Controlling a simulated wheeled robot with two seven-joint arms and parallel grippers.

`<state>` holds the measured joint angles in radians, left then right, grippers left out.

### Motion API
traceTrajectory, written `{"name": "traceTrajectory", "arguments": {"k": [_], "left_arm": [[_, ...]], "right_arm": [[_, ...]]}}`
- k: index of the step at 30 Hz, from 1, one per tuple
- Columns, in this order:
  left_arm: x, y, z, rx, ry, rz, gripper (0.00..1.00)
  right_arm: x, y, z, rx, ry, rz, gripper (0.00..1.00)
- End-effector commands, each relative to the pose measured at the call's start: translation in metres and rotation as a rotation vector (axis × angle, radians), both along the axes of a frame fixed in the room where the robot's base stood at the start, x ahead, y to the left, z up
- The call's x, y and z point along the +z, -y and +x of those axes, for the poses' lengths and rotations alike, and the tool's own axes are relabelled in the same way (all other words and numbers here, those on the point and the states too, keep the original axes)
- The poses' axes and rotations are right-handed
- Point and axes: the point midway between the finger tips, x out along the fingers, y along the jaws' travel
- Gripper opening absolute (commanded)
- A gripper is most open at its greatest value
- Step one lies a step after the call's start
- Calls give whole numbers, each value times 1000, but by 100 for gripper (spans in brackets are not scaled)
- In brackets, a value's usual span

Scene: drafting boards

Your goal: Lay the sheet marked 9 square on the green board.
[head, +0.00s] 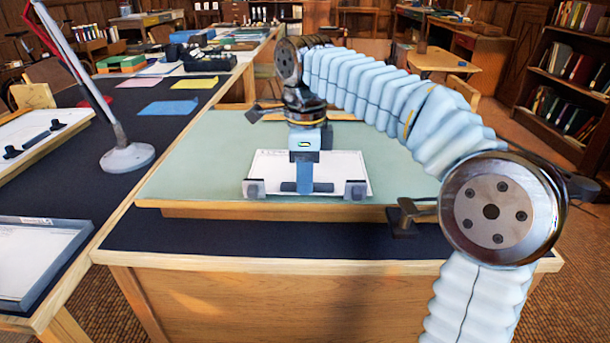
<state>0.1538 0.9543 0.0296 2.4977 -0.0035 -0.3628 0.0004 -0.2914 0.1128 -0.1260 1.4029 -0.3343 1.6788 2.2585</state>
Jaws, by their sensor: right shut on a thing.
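The green board (210,165) lies on the dark-topped desk in front of me. A white sheet (345,165) is over its front middle, its front edge roughly parallel to the board's front edge. Small marks show at its far left corner, too small to read as a 9. A dark bar and two grey blocks (355,190) sit along its front edge. My right gripper (304,185) points down at the middle of that edge, shut on the sheet's front part. Its fingertips are hard to make out, and I cannot tell whether the sheet touches the board. My left gripper is out of view.
A grey-edged tray (45,255) lies at front left. A metal clamp (405,215) is at the green board's front right. My right arm spans the board's right side.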

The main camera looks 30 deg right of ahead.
Motion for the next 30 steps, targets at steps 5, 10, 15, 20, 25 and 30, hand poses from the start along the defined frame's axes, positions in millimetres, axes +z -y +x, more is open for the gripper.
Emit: {"name": "traceTrajectory", "arguments": {"k": [5, 10, 15, 20, 25, 30], "left_arm": [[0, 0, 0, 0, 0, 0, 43], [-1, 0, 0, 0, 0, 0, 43], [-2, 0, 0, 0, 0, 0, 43], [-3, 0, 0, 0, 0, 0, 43], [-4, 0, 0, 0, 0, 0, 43], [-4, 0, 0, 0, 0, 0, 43]], "right_arm": [[0, 0, 0, 0, 0, 0, 0], [-2, 0, 0, 0, 0, 0, 0], [-4, 0, 0, 0, 0, 0, 0], [-5, 0, 0, 0, 0, 0, 0], [-6, 0, 0, 0, 0, 0, 22], [-6, 0, 0, 0, 0, 0, 47]]}}
